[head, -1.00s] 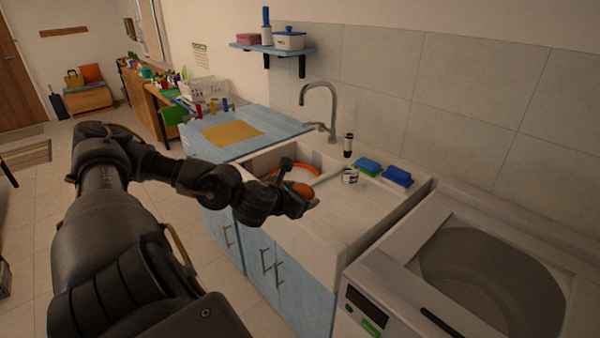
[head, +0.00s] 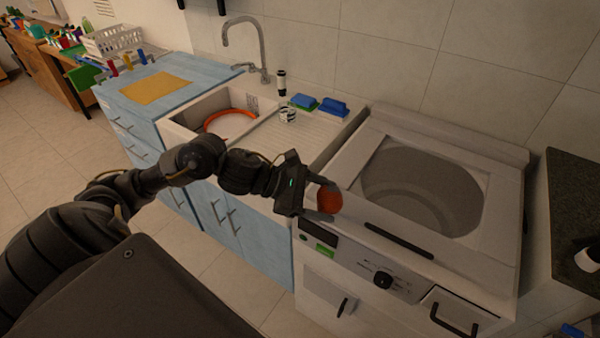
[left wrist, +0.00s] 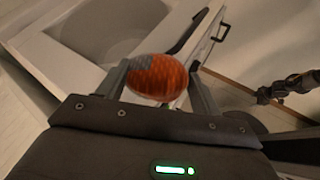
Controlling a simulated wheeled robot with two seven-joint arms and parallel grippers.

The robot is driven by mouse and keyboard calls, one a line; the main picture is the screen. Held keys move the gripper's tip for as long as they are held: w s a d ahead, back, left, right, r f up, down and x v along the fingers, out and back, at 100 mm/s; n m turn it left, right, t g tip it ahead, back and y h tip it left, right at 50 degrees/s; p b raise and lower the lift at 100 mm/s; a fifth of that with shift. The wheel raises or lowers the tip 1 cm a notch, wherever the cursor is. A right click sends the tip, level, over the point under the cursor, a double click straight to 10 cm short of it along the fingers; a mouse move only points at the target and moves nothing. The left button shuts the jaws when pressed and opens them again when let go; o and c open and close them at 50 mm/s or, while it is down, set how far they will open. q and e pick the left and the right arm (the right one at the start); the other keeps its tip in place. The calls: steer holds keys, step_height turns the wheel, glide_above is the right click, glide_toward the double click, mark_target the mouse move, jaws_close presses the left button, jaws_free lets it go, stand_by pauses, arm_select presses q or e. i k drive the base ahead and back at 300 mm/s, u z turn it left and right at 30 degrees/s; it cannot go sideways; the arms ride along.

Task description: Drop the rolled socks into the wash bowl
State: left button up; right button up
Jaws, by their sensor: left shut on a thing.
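The rolled socks (head: 329,200) are an orange-red ball between the fingers of my left gripper (head: 318,201), which is shut on them. They are held in the air, over the front left part of the washing machine in the head view. In the left wrist view the socks (left wrist: 157,77) show striped between both fingers. The wash bowl (head: 230,125), pale with an orange rim, sits in the sink, left of and beyond my gripper. A dark arm, seemingly my right one, shows small at the right of the left wrist view; its jaws are unclear.
The white washing machine (head: 492,190) has a wide round opening on top, right of my gripper. A tall tap (head: 262,50), a striped cup (head: 287,115) and blue and green sponges (head: 304,101) stand at the sink. A dark counter (head: 578,215) is at the right.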

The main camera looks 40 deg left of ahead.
mark_target(229, 126)
steer(key=k, duration=0.5)
steer(key=u, duration=2.2)
steer(key=i, duration=1.7)
steer(key=z, duration=1.8)
steer(key=i, duration=0.5)
steer(key=z, duration=0.1)
